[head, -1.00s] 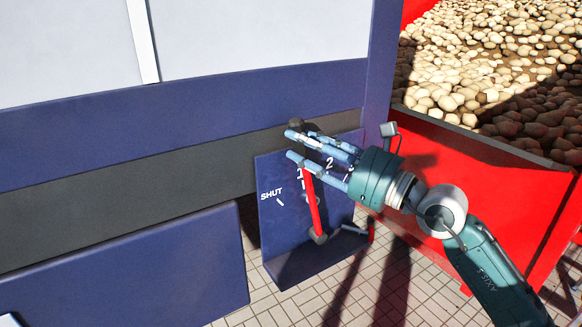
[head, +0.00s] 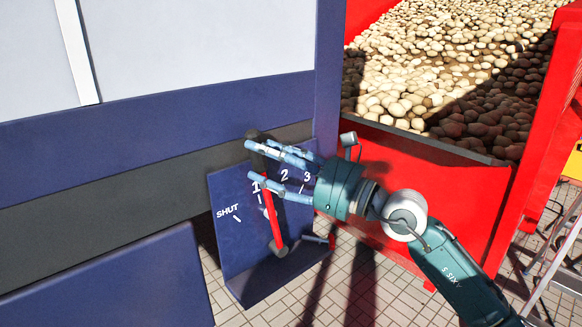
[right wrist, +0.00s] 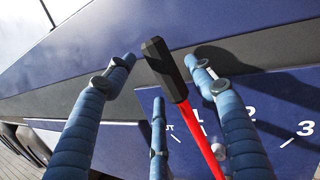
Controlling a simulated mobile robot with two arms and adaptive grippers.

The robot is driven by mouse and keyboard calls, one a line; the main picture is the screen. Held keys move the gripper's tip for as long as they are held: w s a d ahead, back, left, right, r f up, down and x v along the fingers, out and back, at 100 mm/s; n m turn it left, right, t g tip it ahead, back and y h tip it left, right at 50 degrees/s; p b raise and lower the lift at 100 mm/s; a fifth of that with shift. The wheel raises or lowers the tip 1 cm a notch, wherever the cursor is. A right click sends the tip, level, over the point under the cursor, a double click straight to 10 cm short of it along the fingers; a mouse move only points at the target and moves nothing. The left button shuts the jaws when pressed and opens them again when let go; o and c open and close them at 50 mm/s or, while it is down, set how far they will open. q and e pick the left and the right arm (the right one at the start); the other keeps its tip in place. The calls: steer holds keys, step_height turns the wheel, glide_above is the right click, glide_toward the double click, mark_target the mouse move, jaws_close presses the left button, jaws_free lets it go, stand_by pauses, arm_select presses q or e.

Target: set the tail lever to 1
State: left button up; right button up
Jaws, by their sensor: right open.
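The tail lever (head: 271,218) is a red bar with a black grip, pivoted low on a blue panel (head: 236,262) marked SHUT, 1, 2 and 3. In the head view it leans slightly left, its upper part near the 1 mark. My right gripper (head: 250,161) is at the lever's top, its blue fingers spread around the black grip. In the right wrist view the black grip (right wrist: 164,68) stands between the open fingers, with the red bar running down past the 1. Finger contact with the grip is unclear. My left gripper is not in view.
A red trailer (head: 420,180) full of potatoes (head: 450,60) stands right of the panel. A blue and grey machine wall (head: 150,150) rises behind the lever. Tiled floor lies below, and a metal ladder (head: 560,250) stands at the far right.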

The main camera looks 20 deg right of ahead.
steer(key=v, duration=1.1)
steer(key=shift+w+r, duration=0.1)
